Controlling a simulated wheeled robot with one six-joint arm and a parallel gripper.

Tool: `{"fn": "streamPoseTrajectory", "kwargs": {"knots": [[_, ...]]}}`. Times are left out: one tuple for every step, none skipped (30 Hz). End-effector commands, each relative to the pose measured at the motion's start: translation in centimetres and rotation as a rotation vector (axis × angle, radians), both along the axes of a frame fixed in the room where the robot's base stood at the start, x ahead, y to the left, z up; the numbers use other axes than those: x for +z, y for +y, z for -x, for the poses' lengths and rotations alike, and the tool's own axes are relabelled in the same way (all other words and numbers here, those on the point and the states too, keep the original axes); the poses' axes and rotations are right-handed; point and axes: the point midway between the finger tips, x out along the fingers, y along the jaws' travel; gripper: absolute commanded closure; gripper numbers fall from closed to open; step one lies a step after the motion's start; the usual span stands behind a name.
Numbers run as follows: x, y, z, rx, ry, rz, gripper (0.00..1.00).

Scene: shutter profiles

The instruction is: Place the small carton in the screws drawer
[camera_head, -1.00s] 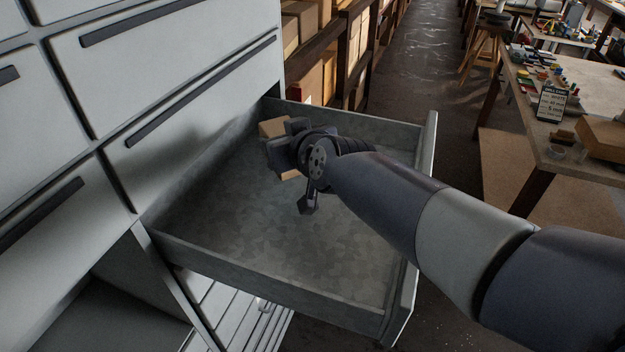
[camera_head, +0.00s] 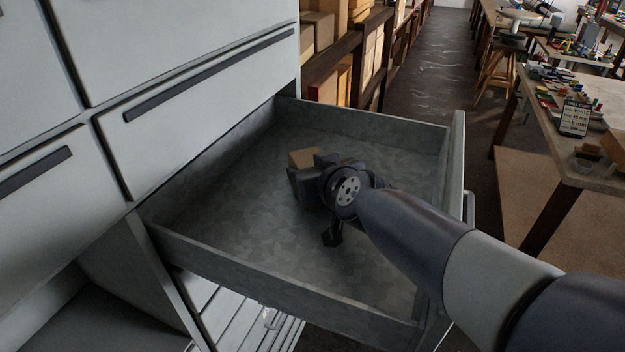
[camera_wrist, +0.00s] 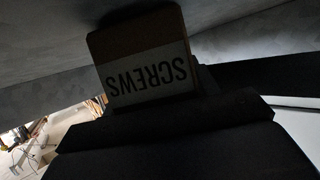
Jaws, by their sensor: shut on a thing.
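The small carton (camera_head: 303,158) is a brown box, partly hidden by my gripper (camera_head: 312,180) in the head view. In the wrist view the carton (camera_wrist: 140,62) shows a white label reading SCREWS, upside down in the picture. My gripper is shut on the carton and holds it inside the open drawer (camera_head: 265,215), a grey metal one pulled out of the light cabinet. The carton is low in the drawer, near its middle and back. I cannot tell whether it touches the drawer floor. No label on the drawer itself is visible.
The drawer's side wall (camera_head: 270,275) stands on the near side, and its front panel with a handle (camera_head: 469,207) is on the right. Closed cabinet drawers (camera_head: 210,80) rise at the left. Much of the drawer floor is bare. A workbench (camera_head: 590,150) stands at the right.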

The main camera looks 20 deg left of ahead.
Motion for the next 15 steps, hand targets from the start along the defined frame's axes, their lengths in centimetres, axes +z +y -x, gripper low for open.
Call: {"fn": "streamPoseTrajectory", "kwargs": {"knots": [[-0.24,0.01,-0.02,-0.001,-0.001,-0.002,0.74],[-0.18,0.01,-0.02,-0.001,-0.001,-0.002,0.74],[-0.10,0.01,-0.03,-0.001,-0.002,-0.002,0.74],[-0.04,0.01,-0.03,-0.001,-0.001,-0.002,0.74],[-0.03,0.01,-0.02,-0.001,-0.001,-0.002,0.74],[-0.03,0.01,-0.02,-0.001,-0.001,-0.002,0.74],[-0.02,0.01,-0.02,-0.001,-0.001,-0.002,0.74],[-0.04,0.00,-0.02,-0.001,-0.001,-0.002,0.74],[-0.15,0.00,-0.02,-0.001,-0.001,-0.002,0.74],[-0.27,0.00,-0.02,-0.001,-0.002,-0.001,0.74],[-0.40,0.00,-0.02,-0.001,-0.002,-0.001,0.74],[-0.54,0.00,-0.02,-0.001,-0.002,-0.001,0.74],[-0.43,0.00,-0.01,0.000,-0.001,-0.001,0.41],[-0.39,0.00,0.00,0.000,-0.001,-0.001,0.39],[-0.39,0.00,0.00,0.000,-0.001,-0.001,0.36]]}}
